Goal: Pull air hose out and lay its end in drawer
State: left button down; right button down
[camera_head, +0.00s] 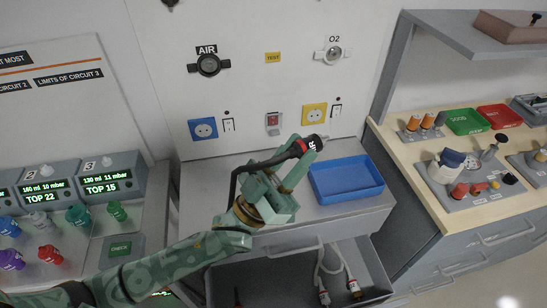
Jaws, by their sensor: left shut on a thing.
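My left gripper (292,170) is shut on the air hose, just behind its dark end fitting (314,143) with a red band. The black hose (236,180) bends back from the grip and drops behind my wrist, where it is hidden. The held end is raised above the grey counter, apart from the wall. The AIR socket (209,65) on the wall is a dark ring with nothing plugged in. The open grey drawer (285,272) is below the counter, partly covered by my arm. A pale hose (337,265) with end fittings lies in it. My right gripper is not in view.
A blue tray (378,187) sits on the counter right of my gripper. The O2 socket (333,54) is on the wall at upper right. Ventilator units (110,180) stand at left. A wooden bench (385,145) with trays and bottles is at right.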

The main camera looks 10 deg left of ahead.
pick_arm(q)
jog(key=w+d+f+m+g+h, duration=0.3)
jog(key=g+h, duration=0.1)
jog(key=g, duration=0.2)
jog(key=s+a+r+n+t+y, duration=0.65)
jog(key=a+r+t+y, duration=0.2)
jog(key=t+y, duration=0.35)
jog(key=w+d+f+m+g+h, duration=0.3)
jog(key=f+m+g+h, duration=0.4)
jog(key=g, duration=0.5)
jog(key=w+d+f+m+g+h, duration=0.25)
jog(key=m+g+h, duration=0.25)
jog(key=g+h, duration=0.5)
jog(key=a+r+n+t+y, duration=0.2)
jog(key=a+n+t+y, duration=0.2)
jog(key=n+t+y, duration=0.45)
jog(key=a+r+n+t+y, duration=0.3)
jog(key=n+t+y, duration=0.2)
jog(key=t+y, duration=0.7)
jog(key=s+a+f+n+t+y, duration=0.4)
jog(key=s+a+f+y, duration=0.2)
jog(key=a+f+y, duration=0.2)
jog(key=shift+s+f, duration=0.25)
jog(key=shift+f, duration=0.45)
